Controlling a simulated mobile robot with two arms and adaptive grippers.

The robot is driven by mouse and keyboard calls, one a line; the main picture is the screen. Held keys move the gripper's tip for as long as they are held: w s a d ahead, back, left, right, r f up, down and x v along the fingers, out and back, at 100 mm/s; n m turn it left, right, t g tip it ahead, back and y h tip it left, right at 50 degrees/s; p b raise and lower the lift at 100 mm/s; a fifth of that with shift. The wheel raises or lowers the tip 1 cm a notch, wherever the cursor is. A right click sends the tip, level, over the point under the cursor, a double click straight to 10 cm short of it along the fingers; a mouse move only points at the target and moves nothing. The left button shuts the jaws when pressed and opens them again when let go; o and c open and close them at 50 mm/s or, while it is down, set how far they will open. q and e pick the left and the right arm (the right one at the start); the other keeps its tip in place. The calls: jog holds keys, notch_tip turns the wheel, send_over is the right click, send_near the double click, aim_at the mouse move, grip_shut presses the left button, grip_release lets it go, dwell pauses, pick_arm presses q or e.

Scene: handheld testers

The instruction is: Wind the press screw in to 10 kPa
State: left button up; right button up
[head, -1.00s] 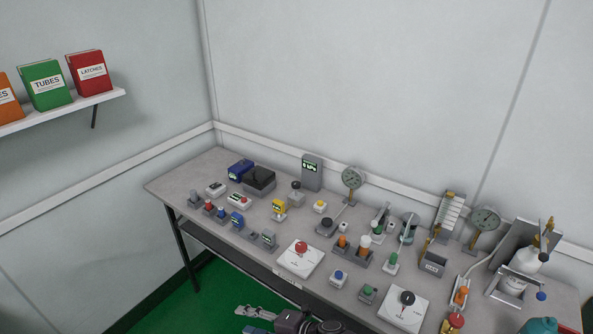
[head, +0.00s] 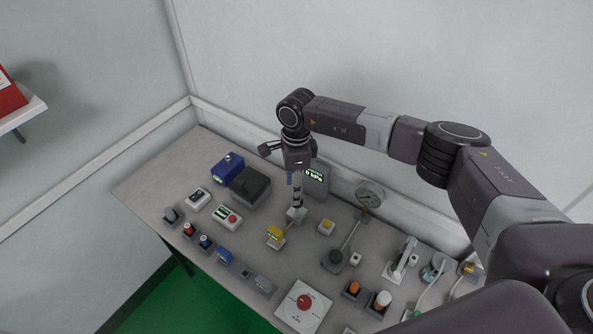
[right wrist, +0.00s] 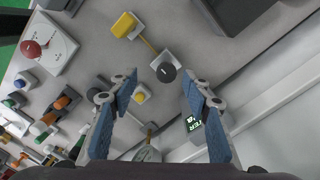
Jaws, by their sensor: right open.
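The press screw shows in the right wrist view as a dark round knob (right wrist: 166,72) on a small pale block. In the head view its block (head: 297,214) stands below my right gripper, which hides the knob. My right gripper (head: 297,202) points down over it. In the right wrist view its blue-padded fingers (right wrist: 158,84) are spread, with the knob just beyond and between the tips, apparently not gripped. The grey display (head: 316,178) behind shows green kPa text; its single digit looks like 0 or 6. My left gripper is not in view.
A black box (head: 250,186) is to the left and a dial gauge (head: 369,194) to the right. Several other testers crowd the bench.

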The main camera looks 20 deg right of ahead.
jog(key=shift+w+d+r+h, duration=0.35)
jog(key=shift+d+r, duration=0.1)
jog(key=shift+d, duration=0.15)
jog(key=shift+d+f+p, duration=0.1)
jog(key=shift+f+p, duration=0.35)
jog(key=shift+f, duration=0.35)
notch_tip(320, 180, down, 5)
jog(key=shift+r+p, duration=0.15)
jog(key=shift+p, duration=0.45)
jog(key=shift+f, duration=0.35)
jog(key=shift+w+f, duration=0.1)
jog(key=shift+f, duration=0.15)
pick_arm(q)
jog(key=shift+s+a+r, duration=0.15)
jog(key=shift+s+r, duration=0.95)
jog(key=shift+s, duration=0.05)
pick_arm(e)
jog(key=c, duration=1.2)
